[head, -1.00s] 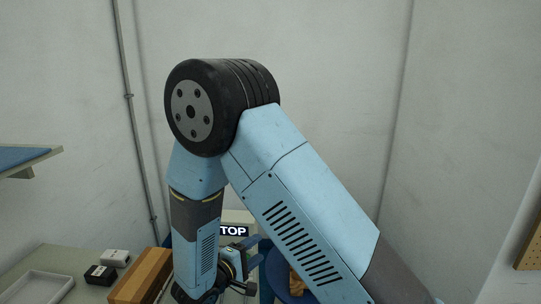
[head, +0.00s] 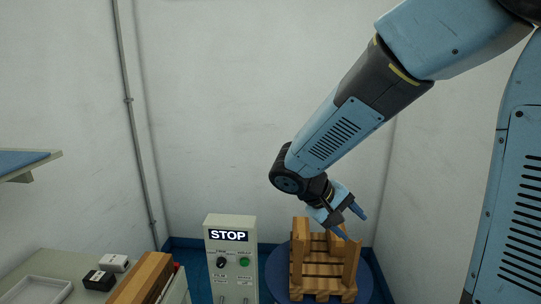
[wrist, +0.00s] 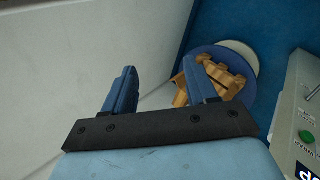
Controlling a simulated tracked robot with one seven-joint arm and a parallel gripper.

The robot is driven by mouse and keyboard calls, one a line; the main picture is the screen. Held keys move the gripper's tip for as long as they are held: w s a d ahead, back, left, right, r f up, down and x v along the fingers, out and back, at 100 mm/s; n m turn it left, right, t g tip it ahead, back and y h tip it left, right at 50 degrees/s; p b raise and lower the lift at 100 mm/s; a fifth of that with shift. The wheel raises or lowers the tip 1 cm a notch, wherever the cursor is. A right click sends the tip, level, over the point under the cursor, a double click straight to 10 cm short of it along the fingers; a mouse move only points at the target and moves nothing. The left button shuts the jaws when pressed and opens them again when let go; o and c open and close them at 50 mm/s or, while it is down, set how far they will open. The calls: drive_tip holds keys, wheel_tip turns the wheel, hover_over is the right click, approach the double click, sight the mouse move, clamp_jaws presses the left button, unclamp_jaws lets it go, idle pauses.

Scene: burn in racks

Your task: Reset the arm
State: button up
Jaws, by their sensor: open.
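My gripper (head: 352,222) is at the end of my blue arm, right of the middle in the head view. Its two blue fingers are apart with nothing between them. In the wrist view my gripper (wrist: 163,82) also shows spread fingers, with pale wall and floor beyond. In the head view the fingers show in front of the upper right part of a wooden rack (head: 316,270). I cannot tell how far apart gripper and rack are.
The rack stands on a round blue platform (head: 273,272). Left of it is a control box (head: 231,260) with a STOP sign. A bench (head: 66,264) at the left holds a white tray (head: 42,290), small black (head: 99,280) and white (head: 114,263) boxes and a wooden block (head: 142,279). Walls close the back.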

drive_tip(key=s+d+r+m+t+y, duration=0.4)
drive_tip(key=s+r+y, duration=0.4)
drive_tip(key=s+r, duration=0.3)
drive_tip(key=shift+s+d+r, duration=0.25)
drive_tip(key=shift+s+d, duration=0.35)
drive_tip(key=shift+s, duration=0.1)
idle(0.6)
